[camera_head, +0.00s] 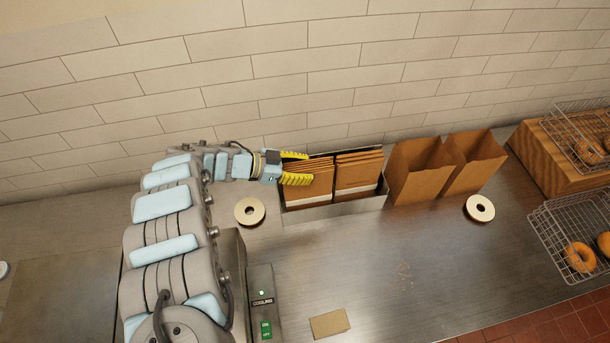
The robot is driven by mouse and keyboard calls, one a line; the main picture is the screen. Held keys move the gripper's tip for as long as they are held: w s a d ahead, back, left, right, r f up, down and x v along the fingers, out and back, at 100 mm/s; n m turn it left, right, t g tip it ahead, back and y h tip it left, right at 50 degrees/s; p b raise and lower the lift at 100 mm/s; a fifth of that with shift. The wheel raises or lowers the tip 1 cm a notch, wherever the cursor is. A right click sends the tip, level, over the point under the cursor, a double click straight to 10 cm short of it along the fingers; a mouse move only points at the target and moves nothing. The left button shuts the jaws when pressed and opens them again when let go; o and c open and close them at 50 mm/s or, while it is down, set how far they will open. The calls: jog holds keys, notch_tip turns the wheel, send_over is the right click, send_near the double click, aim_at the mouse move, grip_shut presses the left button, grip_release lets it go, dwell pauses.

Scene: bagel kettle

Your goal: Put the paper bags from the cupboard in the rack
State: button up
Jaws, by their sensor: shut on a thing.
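A metal rack (335,210) stands on the steel counter against the tiled wall. Folded brown paper bags fill it in two side-by-side stacks, the left stack (315,184) and the right stack (358,172). My gripper (297,167) reaches in from the left, its yellow fingers at the upper left of the left stack. It is shut on paper bags there, with one finger in front and one behind. How many bags it grips is hidden, and I cannot tell whether they rest on the rack's floor. The cupboard is not in view.
Two open paper bags (418,172) stand right of the rack. A pale ring (249,211) lies left of it, another (480,208) to the right. Wire baskets with bagels (579,257) are at the far right. A brown flat piece (329,323) lies in front. The middle counter is clear.

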jog(key=shift+f, duration=1.75)
jog(key=o, duration=1.1)
jog(key=shift+o, duration=0.2)
jog(key=b+v, duration=0.1)
jog(key=v, duration=1.1)
jog(key=shift+b, duration=0.4)
